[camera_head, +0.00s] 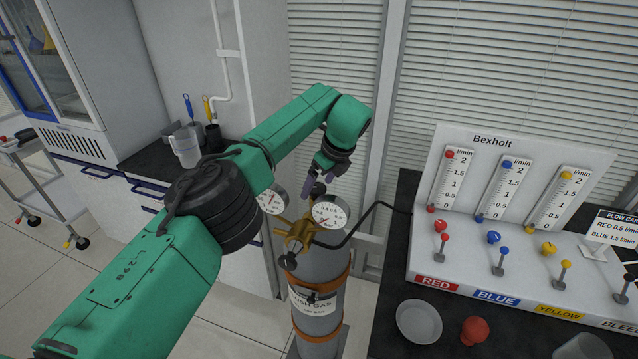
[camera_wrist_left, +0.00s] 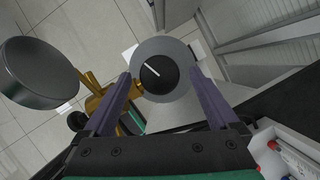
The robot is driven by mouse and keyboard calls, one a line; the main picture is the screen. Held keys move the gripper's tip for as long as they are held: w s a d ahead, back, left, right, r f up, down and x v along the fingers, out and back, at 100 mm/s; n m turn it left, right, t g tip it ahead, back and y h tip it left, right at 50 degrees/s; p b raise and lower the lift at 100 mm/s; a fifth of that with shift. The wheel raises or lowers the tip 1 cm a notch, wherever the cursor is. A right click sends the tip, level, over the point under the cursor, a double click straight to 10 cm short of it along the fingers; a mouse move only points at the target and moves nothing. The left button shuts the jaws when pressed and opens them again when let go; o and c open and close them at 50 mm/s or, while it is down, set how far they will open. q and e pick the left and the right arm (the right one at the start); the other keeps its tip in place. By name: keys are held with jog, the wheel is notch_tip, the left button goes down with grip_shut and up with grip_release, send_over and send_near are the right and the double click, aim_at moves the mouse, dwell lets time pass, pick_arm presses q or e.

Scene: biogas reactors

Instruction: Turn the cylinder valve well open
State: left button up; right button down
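The grey gas cylinder (camera_head: 322,266) stands upright in the middle of the head view, with a brass regulator (camera_head: 297,235) and two round gauges on top. The cylinder valve is a round black knob with a white line, seen from above in the left wrist view (camera_wrist_left: 158,76); the line slants from upper left to lower right. My left gripper (camera_head: 314,187) is over the top of the cylinder. Its two purple fingers (camera_wrist_left: 160,82) are apart, one on each side of the knob in the wrist picture. I cannot tell whether they touch it. My right gripper is out of view.
Beside the knob are a gauge (camera_head: 330,212) and a second gauge (camera_head: 272,200). A black hose (camera_head: 362,222) runs right to the Bexholt flow panel (camera_head: 492,141). A white dish (camera_head: 419,321) and red ball-like object (camera_head: 474,330) are on the dark bench.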

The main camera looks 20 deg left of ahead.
pick_arm(q)
jog(key=shift+d+r, duration=0.1)
jog(key=shift+r, duration=0.3)
jog(key=v, duration=1.3)
jog(key=shift+r, duration=0.35)
jog(key=shift+s+d+f, duration=0.1)
